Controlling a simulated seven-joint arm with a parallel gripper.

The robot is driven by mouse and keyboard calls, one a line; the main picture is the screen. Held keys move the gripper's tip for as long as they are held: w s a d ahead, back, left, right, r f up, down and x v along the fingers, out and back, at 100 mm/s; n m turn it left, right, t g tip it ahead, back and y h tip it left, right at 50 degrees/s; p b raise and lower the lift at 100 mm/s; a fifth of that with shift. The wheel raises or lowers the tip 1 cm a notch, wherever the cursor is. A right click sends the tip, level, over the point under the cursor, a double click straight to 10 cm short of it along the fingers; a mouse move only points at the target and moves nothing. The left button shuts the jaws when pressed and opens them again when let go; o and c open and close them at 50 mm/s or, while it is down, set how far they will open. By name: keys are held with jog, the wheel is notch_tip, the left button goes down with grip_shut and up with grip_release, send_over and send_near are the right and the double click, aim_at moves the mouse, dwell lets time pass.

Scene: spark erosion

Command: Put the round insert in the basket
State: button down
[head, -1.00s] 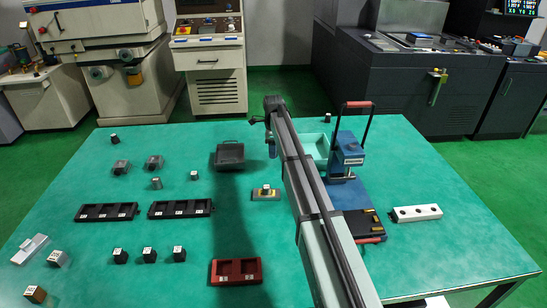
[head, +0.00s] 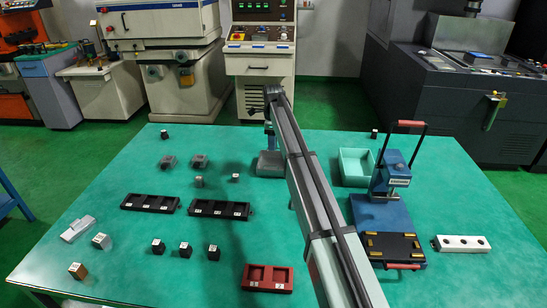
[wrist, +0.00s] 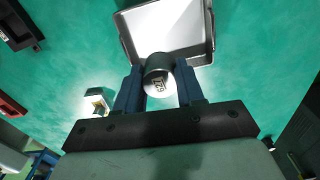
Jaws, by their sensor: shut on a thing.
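My gripper (wrist: 160,92) is shut on the round insert (wrist: 158,77), a dark grey cylinder with a pale, marked end face, in the wrist view. A shallow grey tray with a raised rim, which looks like the basket (wrist: 125,38), lies just beyond the insert in that view. The insert overlaps its near edge in the picture; its height above it is unclear. In the head view the grey basket (head: 270,163) stands at the back middle, partly hidden by my arm. The gripper is close above it there, and the insert is not clearly visible.
A mint-green bin (head: 355,165) and a blue press-like fixture (head: 392,190) stand right of my arm. Black slotted trays (head: 150,202), small blocks and a red tray (head: 268,278) lie to the left and front. A small yellow-edged piece (wrist: 97,102) shows in the wrist view.

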aim_at(273, 159)
jog(key=shift+w+a+r, duration=0.1)
jog(key=shift+w+a, duration=0.05)
jog(key=shift+w, duration=0.75)
jog(key=shift+s+f+m, duration=0.15)
jog(key=shift+f+m, duration=0.15)
jog(key=shift+m, duration=0.1)
jog(key=shift+f, duration=4.7)
jog(key=c, duration=0.7)
grip_release()
jog(key=shift+f, duration=0.15)
notch_tip(273, 159, up, 12)
jog(key=shift+r, duration=0.15)
